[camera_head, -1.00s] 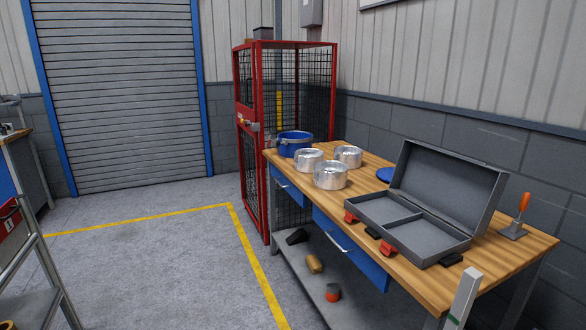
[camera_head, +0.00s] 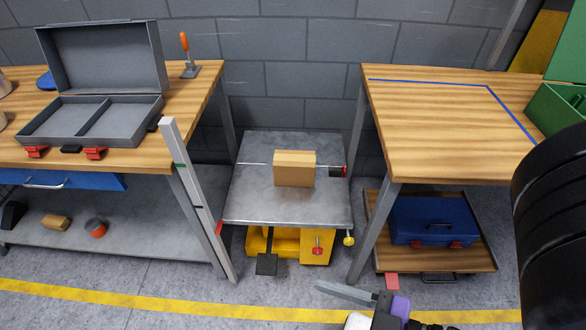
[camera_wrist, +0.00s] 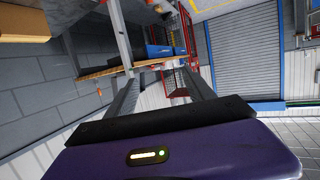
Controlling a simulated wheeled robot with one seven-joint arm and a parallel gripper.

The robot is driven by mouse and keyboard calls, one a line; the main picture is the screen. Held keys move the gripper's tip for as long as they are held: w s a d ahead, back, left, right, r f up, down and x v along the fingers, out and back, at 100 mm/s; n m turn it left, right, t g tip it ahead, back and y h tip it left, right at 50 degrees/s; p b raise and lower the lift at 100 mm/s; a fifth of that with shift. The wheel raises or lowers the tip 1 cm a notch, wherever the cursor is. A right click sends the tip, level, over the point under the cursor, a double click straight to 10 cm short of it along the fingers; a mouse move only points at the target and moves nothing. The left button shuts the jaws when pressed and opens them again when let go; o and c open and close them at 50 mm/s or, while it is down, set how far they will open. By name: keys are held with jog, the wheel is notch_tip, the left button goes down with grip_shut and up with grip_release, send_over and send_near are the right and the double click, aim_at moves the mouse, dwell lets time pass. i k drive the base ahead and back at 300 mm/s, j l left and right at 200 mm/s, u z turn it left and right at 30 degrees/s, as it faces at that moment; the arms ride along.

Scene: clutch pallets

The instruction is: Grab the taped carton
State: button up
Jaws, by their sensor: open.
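A brown carton (camera_head: 294,170) stands on the grey metal top of a yellow lift table (camera_head: 250,205), between two workbenches. I cannot make out tape on it at this size. A brown box-like shape (camera_wrist: 22,24) at the top left of the wrist view looks like the same carton, cut off by the frame. My gripper (camera_head: 346,294) is low in the head view, in front of and to the right of the lift table, apart from the carton. Its jaws are open and nothing shows between them. Part of it is cut off by the bottom edge.
The left workbench (camera_head: 190,100) holds an open grey case (camera_head: 90,120). Floor in front of the lift table is clear.

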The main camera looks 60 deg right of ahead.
aim_at(292, 167)
jog(key=i+z, duration=0.25)
jog(key=z, duration=0.15)
jog(key=i+j+z, duration=0.15)
jog(key=z, duration=0.25)
jog(key=i+j+z, duration=0.2)
jog(key=z, duration=0.25)
jog(key=i+j+z, duration=0.15)
jog(key=j+z, duration=0.25)
jog(key=i+l, duration=0.05)
jog(key=l, duration=0.1)
